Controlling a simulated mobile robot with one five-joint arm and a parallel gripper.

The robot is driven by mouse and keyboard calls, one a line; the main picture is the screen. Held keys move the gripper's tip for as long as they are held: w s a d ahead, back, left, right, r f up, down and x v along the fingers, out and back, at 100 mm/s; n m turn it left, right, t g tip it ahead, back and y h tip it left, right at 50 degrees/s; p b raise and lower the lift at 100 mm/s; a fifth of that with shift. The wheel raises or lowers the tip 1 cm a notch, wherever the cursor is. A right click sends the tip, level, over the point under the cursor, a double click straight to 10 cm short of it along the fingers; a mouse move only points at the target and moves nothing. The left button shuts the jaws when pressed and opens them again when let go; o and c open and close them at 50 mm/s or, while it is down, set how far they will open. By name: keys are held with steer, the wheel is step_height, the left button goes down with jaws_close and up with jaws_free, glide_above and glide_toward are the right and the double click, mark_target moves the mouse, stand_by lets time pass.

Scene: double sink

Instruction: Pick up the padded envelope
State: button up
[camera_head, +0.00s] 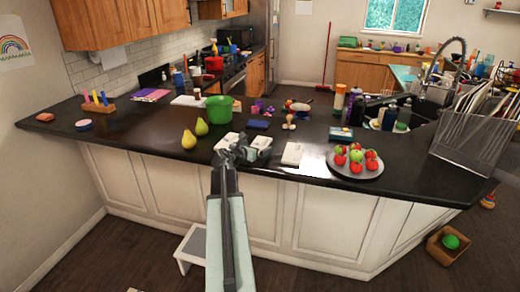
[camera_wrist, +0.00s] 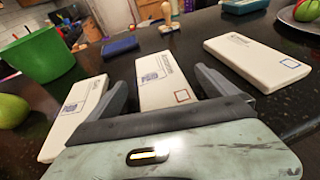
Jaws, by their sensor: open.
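Three white, flat, padded-looking envelopes with printed markings lie on the dark counter. The middle envelope (camera_wrist: 166,84) has a blue stamp and a red square, and it lies between the two fingers of my open gripper (camera_wrist: 160,78) in the wrist view. Its near end is hidden behind the gripper body. The left envelope (camera_wrist: 76,112) lies outside my left finger, and the right envelope (camera_wrist: 256,62) lies apart to the right. In the head view my gripper (camera_head: 243,150) is at the counter's front edge, partly covering the middle envelope (camera_head: 262,142). I cannot tell if the fingers touch it.
A plate of apples (camera_head: 330,163) is to the right. A dark blue box (camera_head: 258,124) lies behind the envelopes. The counter's left part is mostly clear.

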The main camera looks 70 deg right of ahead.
steer(key=shift+x, duration=0.9)
steer(key=shift+a, duration=0.1)
steer(key=c, duration=1.5)
steer(key=shift+r, duration=0.15)
